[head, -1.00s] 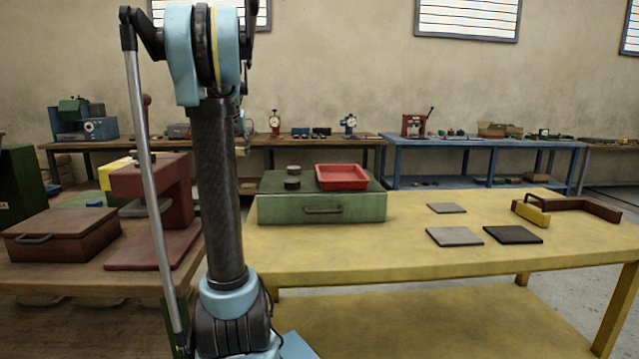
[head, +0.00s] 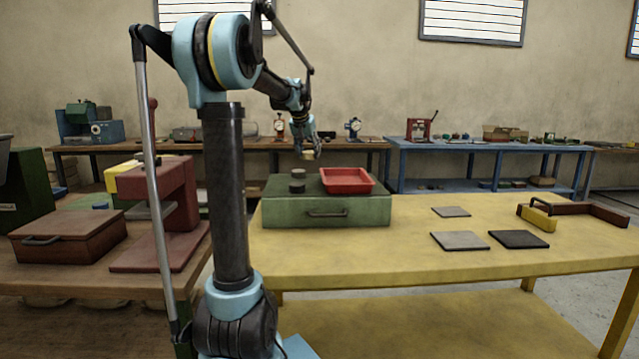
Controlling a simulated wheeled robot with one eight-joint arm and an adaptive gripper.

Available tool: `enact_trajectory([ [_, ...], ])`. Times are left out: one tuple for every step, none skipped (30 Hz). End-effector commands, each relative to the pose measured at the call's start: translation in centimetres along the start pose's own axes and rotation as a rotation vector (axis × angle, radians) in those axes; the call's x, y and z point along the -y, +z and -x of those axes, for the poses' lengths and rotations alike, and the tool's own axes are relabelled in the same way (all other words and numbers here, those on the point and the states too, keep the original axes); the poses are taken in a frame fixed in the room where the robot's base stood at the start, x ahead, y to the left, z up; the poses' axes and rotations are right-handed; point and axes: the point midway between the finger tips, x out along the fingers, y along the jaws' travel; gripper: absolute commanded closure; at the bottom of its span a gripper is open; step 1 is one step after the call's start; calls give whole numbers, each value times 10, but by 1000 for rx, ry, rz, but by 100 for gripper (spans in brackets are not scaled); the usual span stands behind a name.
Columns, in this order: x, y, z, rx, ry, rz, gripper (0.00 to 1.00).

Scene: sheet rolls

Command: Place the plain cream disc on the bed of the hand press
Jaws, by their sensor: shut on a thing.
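My gripper (head: 309,148) is raised behind and above the green drawer box. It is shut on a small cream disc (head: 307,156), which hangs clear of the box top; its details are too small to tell. The hand press (head: 178,195) is dark red and stands on the brown table at left. Its flat red bed (head: 150,256) looks bare where it shows. My arm's column and silver rod hide part of the press and bed.
The green box (head: 285,211) carries a red tray (head: 347,181) and two dark stacked discs (head: 297,182). Flat square plates (head: 459,241) lie on the yellow table (head: 375,255). A brown lidded box (head: 68,237) stands left of the press. A gap separates the tables.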

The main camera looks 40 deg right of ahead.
Motion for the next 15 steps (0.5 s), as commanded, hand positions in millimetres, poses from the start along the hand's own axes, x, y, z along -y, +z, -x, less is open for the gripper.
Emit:
enact_trajectory([
  [0, 4, -7, 0, 0, 0, 76],
  [0, 7, -11, 0, 0, 0, 76],
  [0, 11, -17, 0, 0, 0, 76],
  [0, 14, -21, 0, 0, 0, 76],
  [0, 16, -25, 0, 0, 1, 76],
  [1, 20, -30, 0, 0, 1, 76],
  [1, 22, -33, 0, 0, 1, 76],
  [1, 24, -36, 0, 0, 1, 76],
  [1, 26, -38, 0, -1, 1, 76],
  [1, 27, -40, 0, -1, 1, 76],
  [1, 27, -42, 0, -1, 1, 76],
  [1, 28, -43, 0, -1, 1, 76],
  [1, 29, -44, 0, -1, 1, 76],
  [1, 30, -46, 0, -1, 2, 76],
  [2, 31, -48, 0, -1, 2, 76],
])
